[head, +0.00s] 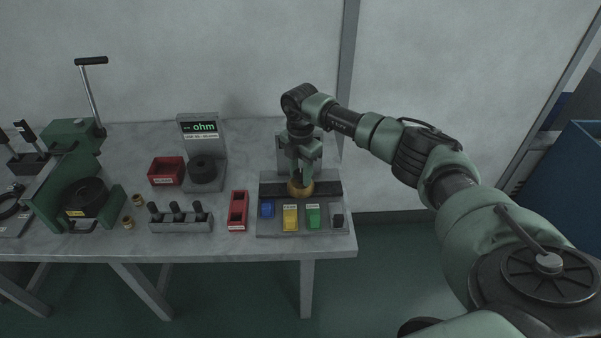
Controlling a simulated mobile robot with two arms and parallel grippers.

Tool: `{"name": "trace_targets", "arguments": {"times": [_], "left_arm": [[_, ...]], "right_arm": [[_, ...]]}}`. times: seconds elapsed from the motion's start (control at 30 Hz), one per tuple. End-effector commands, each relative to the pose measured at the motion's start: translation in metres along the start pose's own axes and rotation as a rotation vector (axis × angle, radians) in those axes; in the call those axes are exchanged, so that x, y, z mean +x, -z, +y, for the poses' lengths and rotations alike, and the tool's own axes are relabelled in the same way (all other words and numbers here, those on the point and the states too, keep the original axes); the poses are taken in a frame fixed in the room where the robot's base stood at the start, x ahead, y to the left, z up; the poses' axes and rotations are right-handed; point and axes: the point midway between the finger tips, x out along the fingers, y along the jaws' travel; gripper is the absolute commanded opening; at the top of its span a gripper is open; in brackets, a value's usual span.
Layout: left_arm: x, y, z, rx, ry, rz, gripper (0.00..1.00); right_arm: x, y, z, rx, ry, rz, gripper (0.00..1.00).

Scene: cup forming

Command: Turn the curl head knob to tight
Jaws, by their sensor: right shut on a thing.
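My right gripper (301,165) points down over the grey station at the right end of the bench. It is shut on the curl head knob, which the fingers mostly hide. A brass-coloured round part (300,189) shows just below the fingertips, in front of the station's dark bar. I cannot read the knob's setting. The station's front plate (268,231) carries a blue block (267,209), a yellow block (290,218), a green block (313,217) and a small black knob (338,220). My left gripper is not in view.
A red narrow tray (238,211) stands just left of the station. The bench ends right of the station.

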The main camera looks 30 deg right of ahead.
Motion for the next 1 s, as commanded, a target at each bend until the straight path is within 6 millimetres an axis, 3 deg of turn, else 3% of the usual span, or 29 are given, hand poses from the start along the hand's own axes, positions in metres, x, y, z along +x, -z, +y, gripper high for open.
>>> {"name": "trace_targets", "arguments": {"times": [0.07, 0.1, 0.17, 0.57, 1.0], "left_arm": [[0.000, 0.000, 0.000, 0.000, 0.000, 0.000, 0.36], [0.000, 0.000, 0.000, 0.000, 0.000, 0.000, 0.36], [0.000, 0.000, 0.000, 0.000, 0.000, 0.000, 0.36], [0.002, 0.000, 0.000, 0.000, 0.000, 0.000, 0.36], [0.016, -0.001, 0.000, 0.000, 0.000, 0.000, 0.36]], "right_arm": [[-0.003, -0.003, 0.002, 0.005, -0.007, -0.004, 0.00], [-0.003, -0.003, 0.002, 0.004, -0.007, -0.004, 0.41], [-0.003, -0.002, 0.002, 0.004, -0.007, -0.003, 0.57], [-0.007, -0.001, 0.001, 0.000, -0.004, -0.001, 0.57], [-0.071, -0.002, 0.001, 0.002, -0.005, -0.002, 0.57]]}}
